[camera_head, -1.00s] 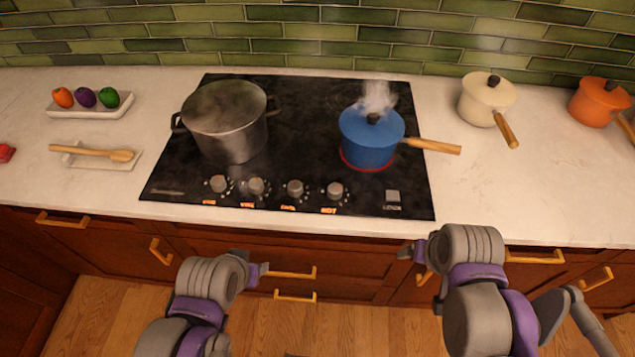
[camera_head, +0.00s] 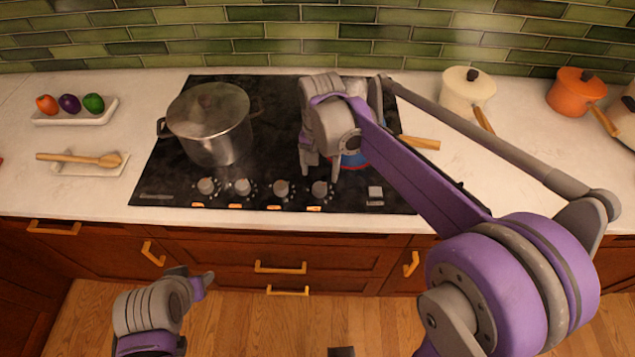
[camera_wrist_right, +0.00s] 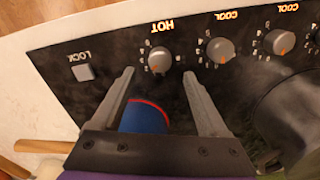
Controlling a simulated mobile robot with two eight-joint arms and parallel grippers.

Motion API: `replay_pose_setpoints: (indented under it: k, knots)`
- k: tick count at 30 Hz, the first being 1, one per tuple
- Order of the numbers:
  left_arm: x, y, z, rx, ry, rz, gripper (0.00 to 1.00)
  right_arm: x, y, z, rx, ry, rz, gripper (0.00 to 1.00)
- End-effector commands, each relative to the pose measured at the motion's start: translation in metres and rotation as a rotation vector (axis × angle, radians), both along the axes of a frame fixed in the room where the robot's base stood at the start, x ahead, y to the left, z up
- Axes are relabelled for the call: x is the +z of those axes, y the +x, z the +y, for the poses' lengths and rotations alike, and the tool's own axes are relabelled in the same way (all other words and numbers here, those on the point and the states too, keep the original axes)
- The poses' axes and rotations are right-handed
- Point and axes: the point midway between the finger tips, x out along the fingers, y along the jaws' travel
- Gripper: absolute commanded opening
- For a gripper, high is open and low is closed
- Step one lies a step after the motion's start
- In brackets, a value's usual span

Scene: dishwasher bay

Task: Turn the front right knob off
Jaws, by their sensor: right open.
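The rightmost knob (camera_head: 319,188) on the cooktop's front edge is grey, with a lit orange label; in the right wrist view this knob (camera_wrist_right: 160,58) reads HOT. My right gripper (camera_head: 320,170) is open and empty above the cooktop, just behind that knob, fingers pointing down. In the wrist view its two fingertips are apart on either side of the knob's line; I see no contact.
Other knobs (camera_wrist_right: 220,50) beside it read COOL. A LOCK button (camera_head: 376,192) is to the right. A steel pot (camera_head: 210,135) stands at the cooktop's left. A cream pot (camera_head: 463,92) and orange pot (camera_head: 573,92) stand on the right counter.

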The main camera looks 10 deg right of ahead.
Motion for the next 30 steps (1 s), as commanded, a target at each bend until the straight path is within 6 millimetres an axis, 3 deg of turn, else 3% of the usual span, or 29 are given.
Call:
replay_pose_setpoints:
  k: [3, 9, 21, 30]
  knots:
    - [-0.002, -0.001, 0.0, 0.0, 0.0, 0.002, 0.5, -0.024, 0.0, 0.0, 0.0, 0.0, 0.0, 0.77]
    - [-0.003, -0.002, 0.0, 0.0, 0.0, 0.003, 0.5, -0.05, 0.0, 0.0, 0.0, 0.0, 0.0, 0.77]
    - [-0.003, -0.002, 0.0, 0.0, 0.0, 0.003, 0.5, -0.058, 0.0, 0.0, 0.001, 0.0, -0.001, 0.77]
    - [-0.004, -0.002, 0.0, 0.0, 0.0, 0.003, 0.5, -0.058, 0.0, 0.0, 0.001, 0.0, -0.001, 0.25]
